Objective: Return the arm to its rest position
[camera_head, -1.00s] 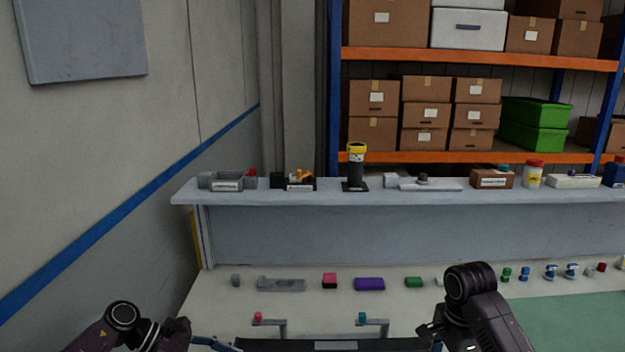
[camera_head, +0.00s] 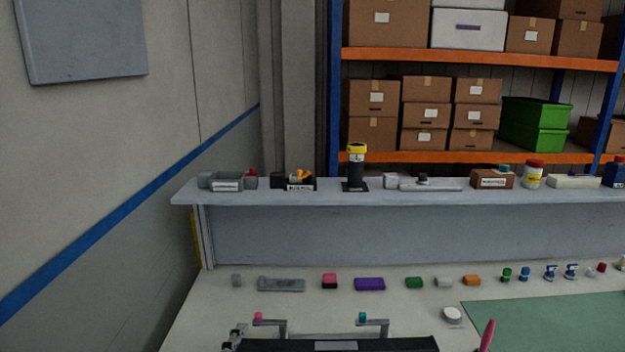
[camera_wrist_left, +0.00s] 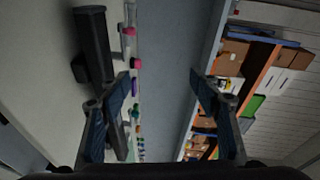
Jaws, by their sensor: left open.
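My left gripper (camera_wrist_left: 158,88) shows in the left wrist view with its two dark fingers wide apart and nothing between them. Beyond it, tilted in that view, are the worktable and the shelves. In the head view neither of my arms shows clearly. A black dashboard module (camera_head: 385,344) lies at the bottom edge of the head view, partly cut off. Two grey brackets stand behind it, one with a pink knob (camera_head: 258,316) and one with a teal knob (camera_head: 362,317). My right gripper is in neither view.
The pale worktable (camera_head: 215,305) carries a row of small parts, including a purple block (camera_head: 369,284). A green mat (camera_head: 560,325) covers its right side. A raised shelf (camera_head: 330,194) holds bins and bottles. A wall (camera_head: 110,210) stands at left.

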